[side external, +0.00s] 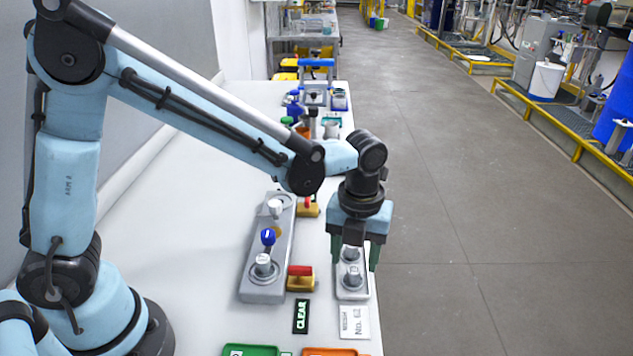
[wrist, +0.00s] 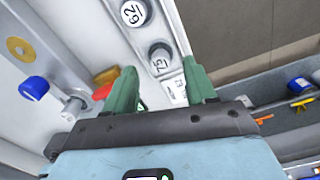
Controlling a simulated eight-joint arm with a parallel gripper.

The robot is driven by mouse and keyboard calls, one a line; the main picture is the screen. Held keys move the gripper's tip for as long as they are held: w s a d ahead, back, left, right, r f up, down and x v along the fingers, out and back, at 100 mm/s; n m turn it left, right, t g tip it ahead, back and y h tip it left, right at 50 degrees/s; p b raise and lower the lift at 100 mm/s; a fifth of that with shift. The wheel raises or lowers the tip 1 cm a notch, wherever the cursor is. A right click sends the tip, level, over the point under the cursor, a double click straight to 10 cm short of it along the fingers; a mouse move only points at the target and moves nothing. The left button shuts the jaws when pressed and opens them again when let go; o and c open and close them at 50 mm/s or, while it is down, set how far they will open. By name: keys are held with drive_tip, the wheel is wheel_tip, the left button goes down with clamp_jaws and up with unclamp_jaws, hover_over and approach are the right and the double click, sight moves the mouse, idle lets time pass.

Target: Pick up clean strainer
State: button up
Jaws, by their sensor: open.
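Two round grey-white strainers stand in a narrow grey holder (side external: 352,293) near the table's right edge. In the wrist view one strainer top (wrist: 134,13) reads "62" and the other strainer top (wrist: 160,58) reads "75". Which of them is the clean strainer I cannot tell. My gripper (side external: 353,257) points down over this holder with its green fingers apart and nothing held. In the wrist view my gripper (wrist: 160,86) has one finger on each side of the holder's line, nearer the "75" strainer. The fingers partly hide the holder in the side view.
A longer grey tray (side external: 249,284) left of the holder carries a blue-topped piece (side external: 268,237) and pale knobs. A red-and-yellow block (side external: 300,278) sits between them. A "CLEAR" sign (side external: 301,316) and a "No. 62" card (side external: 354,322) lie in front. The table's left side is bare.

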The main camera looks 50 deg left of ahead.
sight(354, 270)
drive_tip(key=shift+s+d+f, duration=0.1)
drive_tip(key=shift+f, duration=1.7)
drive_tip(key=shift+c, duration=0.4)
clamp_jaws()
